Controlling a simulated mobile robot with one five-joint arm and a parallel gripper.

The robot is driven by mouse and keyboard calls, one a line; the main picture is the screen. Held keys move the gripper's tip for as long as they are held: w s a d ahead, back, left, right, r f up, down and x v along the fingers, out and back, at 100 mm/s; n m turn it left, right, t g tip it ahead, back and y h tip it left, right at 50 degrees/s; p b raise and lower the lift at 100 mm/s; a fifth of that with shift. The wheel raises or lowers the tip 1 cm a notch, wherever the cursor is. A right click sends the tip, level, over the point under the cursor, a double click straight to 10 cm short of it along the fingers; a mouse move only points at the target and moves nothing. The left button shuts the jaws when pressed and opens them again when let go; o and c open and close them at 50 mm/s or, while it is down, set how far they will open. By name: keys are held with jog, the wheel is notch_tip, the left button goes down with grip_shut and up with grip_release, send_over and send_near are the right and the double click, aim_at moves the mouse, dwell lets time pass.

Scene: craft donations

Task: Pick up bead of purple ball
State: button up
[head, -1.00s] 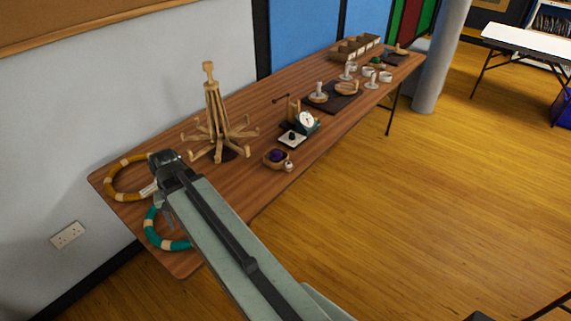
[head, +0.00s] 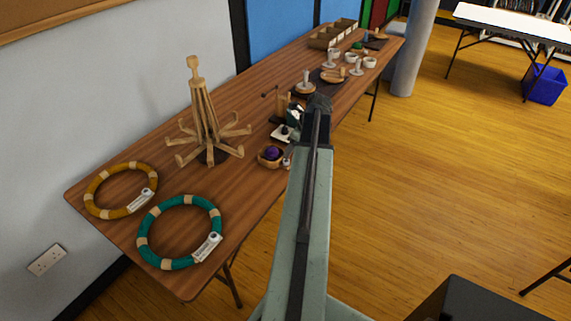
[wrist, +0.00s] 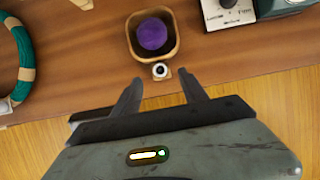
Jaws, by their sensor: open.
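A purple ball (wrist: 153,34) sits in a small square wooden bowl (wrist: 172,56) near the table's front edge. The ball (head: 271,153) and bowl (head: 264,162) also show in the head view, left of my arm. A small pale bead-like piece with a dark round centre (wrist: 160,71) lies just in front of the bowl; it also shows in the head view (head: 286,163). My gripper (wrist: 160,80) is open and empty, its fingertips apart on either side below the pale piece. In the head view my arm hides the jaws.
Teal (head: 144,238) and amber (head: 93,189) rings lie on the table's (head: 120,227) near end. A wooden stand (head: 202,115) rises behind the bowl. A green scale (head: 293,114) stands beyond it. Open floor (head: 420,190) lies right of the table.

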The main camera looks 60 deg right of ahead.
aim_at(285, 162)
jog(key=shift+b+x, duration=0.4)
jog(key=shift+x, duration=0.55)
jog(key=b+x, duration=0.5)
jog(key=shift+s+f, duration=0.2)
jog(key=shift+s, duration=0.05)
jog(key=shift+a+r, duration=0.1)
jog(key=shift+r, duration=0.1)
grip_shut()
